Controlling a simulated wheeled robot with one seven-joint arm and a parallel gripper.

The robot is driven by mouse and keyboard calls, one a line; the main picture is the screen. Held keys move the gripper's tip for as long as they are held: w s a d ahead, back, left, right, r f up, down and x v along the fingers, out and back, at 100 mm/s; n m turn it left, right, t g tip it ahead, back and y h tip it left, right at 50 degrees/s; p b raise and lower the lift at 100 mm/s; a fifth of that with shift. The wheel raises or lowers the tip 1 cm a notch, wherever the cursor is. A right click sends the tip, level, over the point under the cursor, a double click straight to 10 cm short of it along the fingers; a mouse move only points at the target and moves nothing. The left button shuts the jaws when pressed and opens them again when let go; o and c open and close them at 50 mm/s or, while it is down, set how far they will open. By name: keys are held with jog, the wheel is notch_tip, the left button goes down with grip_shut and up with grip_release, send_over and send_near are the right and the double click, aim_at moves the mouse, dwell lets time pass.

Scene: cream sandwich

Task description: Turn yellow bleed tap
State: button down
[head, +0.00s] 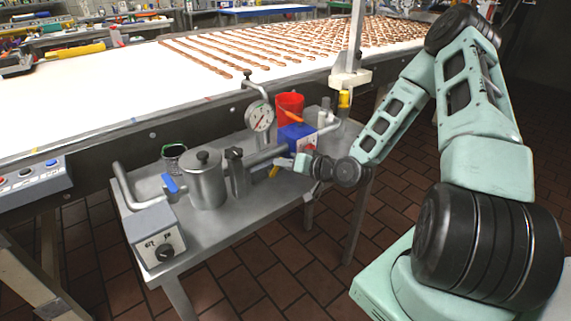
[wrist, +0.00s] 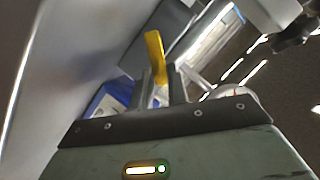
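The yellow bleed tap (wrist: 155,52) is a flat yellow lever. In the wrist view it stands up between my gripper's two dark fingers, its upper part sticking out past the fingertips. My gripper (wrist: 160,75) has its fingers close together, with the lever's lower part filling the narrow gap. In the head view the tap's yellow (head: 274,171) shows low under the pipe, at the right part of the metal bench. My gripper (head: 287,162) reaches it from the right. The tap's base is hidden.
The grey bench (head: 225,222) carries a steel pot (head: 206,182), a pressure gauge (head: 260,116), a blue box (head: 297,137), a red bucket (head: 290,103) and a control box (head: 158,240). The conveyor (head: 120,100) runs behind. Tiled floor is clear in front.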

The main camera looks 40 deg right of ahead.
jog(key=shift+d+f+m+y, duration=0.25)
jog(key=shift+d+m+y, duration=0.05)
jog(key=shift+m, duration=0.1)
jog(key=shift+d+f+m+y, duration=0.2)
jog(key=shift+m+y, duration=0.1)
jog(key=shift+m, duration=0.4)
jog(key=c, duration=1.4)
grip_release()
jog(key=shift+o, duration=0.2)
jog(key=p+v, duration=0.1)
jog(key=v, duration=1.6)
jog(key=shift+s+f, duration=0.25)
jog(key=shift+f, duration=0.05)
